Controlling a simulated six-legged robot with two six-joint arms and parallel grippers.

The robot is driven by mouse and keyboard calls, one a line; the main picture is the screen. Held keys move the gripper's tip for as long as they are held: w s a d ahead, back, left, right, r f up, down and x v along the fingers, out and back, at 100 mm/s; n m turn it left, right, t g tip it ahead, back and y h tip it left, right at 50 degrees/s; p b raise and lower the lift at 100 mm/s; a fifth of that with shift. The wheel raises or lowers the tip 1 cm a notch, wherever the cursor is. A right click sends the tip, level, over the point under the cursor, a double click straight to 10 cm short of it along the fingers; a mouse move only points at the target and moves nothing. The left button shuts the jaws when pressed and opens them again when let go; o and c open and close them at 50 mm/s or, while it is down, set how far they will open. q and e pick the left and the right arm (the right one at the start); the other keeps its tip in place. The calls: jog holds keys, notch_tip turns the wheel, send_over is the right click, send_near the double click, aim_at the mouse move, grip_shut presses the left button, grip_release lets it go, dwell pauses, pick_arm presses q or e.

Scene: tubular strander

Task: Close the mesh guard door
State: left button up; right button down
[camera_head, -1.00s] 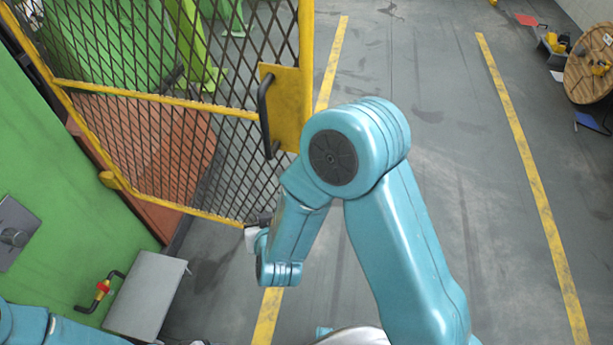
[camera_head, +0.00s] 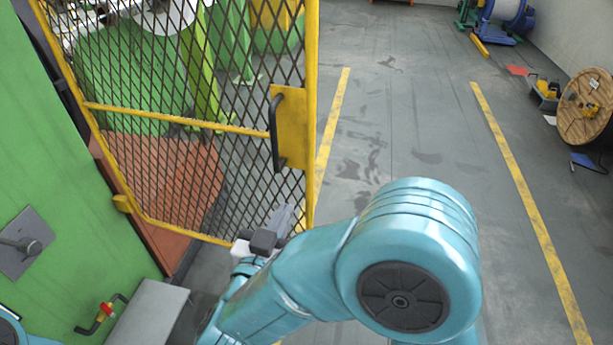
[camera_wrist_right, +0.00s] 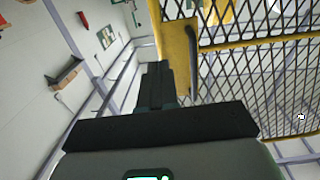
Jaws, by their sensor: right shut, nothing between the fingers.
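The mesh guard door (camera_head: 165,122), a yellow frame with dark diamond mesh, stands open at the left of the head view, swung out from the green machine wall. Its black bar handle (camera_head: 274,133) sits on a yellow plate (camera_head: 293,128) at the free edge. My right gripper (camera_head: 286,216) is near the door's lower free corner, below the handle. In the right wrist view its fingers (camera_wrist_right: 160,82) are shut and empty, with the handle (camera_wrist_right: 191,60) just right of them. I cannot tell whether they touch the door. My left gripper is out of view.
A green machine wall (camera_head: 60,200) with a grey box (camera_head: 145,315) and a red-handled valve (camera_head: 104,311) is at left. Yellow floor lines (camera_head: 530,200) bound a clear grey aisle. A wooden cable reel (camera_head: 585,107) stands at far right.

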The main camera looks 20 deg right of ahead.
aim_at(308, 164)
jog(key=p+x, duration=0.1)
jog(key=x, duration=1.1)
jog(key=shift+f, duration=0.1)
jog(key=shift+w+d, duration=0.1)
jog(key=shift+w, duration=0.05)
